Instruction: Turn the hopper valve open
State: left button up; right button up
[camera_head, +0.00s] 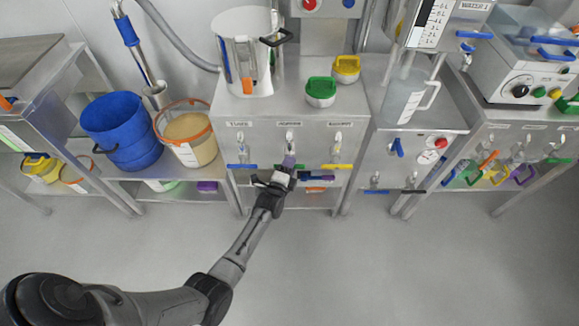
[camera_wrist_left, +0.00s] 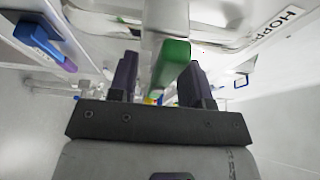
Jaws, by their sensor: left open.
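A green valve handle (camera_wrist_left: 172,62) shows in the left wrist view, pointing toward the camera between the two dark fingers of my left gripper (camera_wrist_left: 158,78). The gripper is open around it, with a visible gap on the left side; on the right the finger is close, and I cannot tell if it touches. A label starting "HOPP" (camera_wrist_left: 277,28) shows at the upper right of that view. In the head view my left gripper (camera_head: 287,166) is at the middle valve of the central cabinet front (camera_head: 260,195) and hides that handle. My right gripper is not in view.
A blue handle (camera_head: 241,166) is left of the gripper and a yellow handle (camera_head: 336,167) right of it. A steel pot (camera_head: 240,60), a green-handled piece (camera_head: 320,92) and a yellow-handled piece (camera_head: 345,69) stand on the cabinet. The floor in front (camera_head: 400,270) is clear.

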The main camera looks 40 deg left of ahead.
pick_arm(q)
grip_shut()
jog(key=shift+n, duration=0.3)
jog(key=n+t+b, duration=0.1)
jog(key=n, duration=0.2)
jog(key=shift+f+y, duration=0.1)
jog(key=shift+y, duration=0.3)
jog(key=n+y+b, duration=0.1)
jog(key=n, duration=0.2)
jog(key=n+t+y+b, duration=0.1)
jog(key=n, duration=0.2)
jog(key=shift+y+b, duration=0.3)
jog(key=shift+b, duration=0.05)
jog(key=n+y+b, duration=0.1)
jog(key=n+y, duration=0.1)
jog(key=n, duration=0.2)
jog(key=n+y+b, duration=0.1)
jog(key=n+y, duration=0.1)
jog(key=n, duration=0.2)
jog(key=shift+n+g, duration=0.3)
jog(key=shift+n, duration=0.1)
jog(key=shift+n+g+y+b, duration=0.3)
jog(key=shift+n+g+y, duration=0.35)
jog(key=shift+n, duration=1.15)
jog(key=shift+n+y, duration=0.35)
jog(key=shift+n, duration=0.05)
grip_release()
